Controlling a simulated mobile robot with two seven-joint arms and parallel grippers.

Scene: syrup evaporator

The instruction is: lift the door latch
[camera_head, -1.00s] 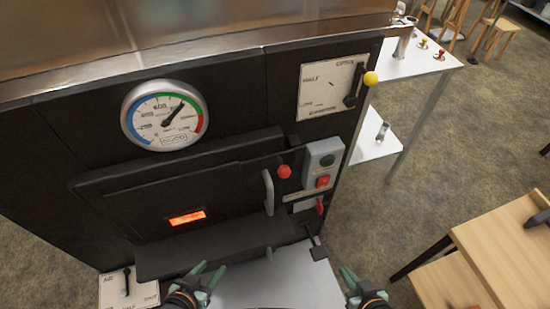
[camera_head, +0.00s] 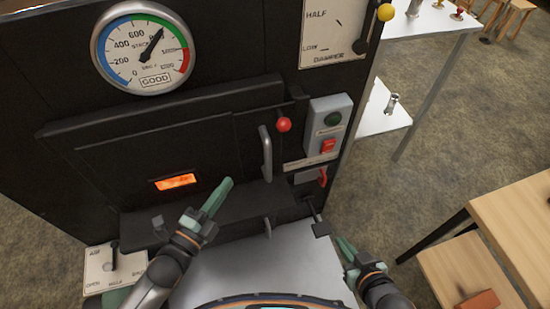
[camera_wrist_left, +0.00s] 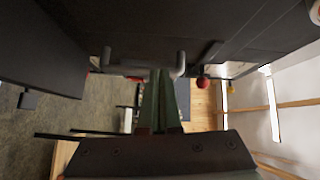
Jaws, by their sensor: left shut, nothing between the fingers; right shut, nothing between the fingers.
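The firebox door (camera_head: 150,150) looks shut on the black evaporator front. At its right edge is a dark latch with a red ball knob (camera_head: 283,124), beside the upright grey door handle (camera_head: 266,155). The red knob also shows in the left wrist view (camera_wrist_left: 202,84), right of the fingertips, and the handle (camera_wrist_left: 180,64) is just beyond them. My left gripper (camera_head: 226,184) is shut and empty, below and left of the handle and knob, apart from both in the head view. My right gripper (camera_head: 343,242) is shut and empty, low on the right.
A dark ledge (camera_head: 240,215) runs under the door. A wooden table (camera_head: 515,215) stands at right, with open floor between.

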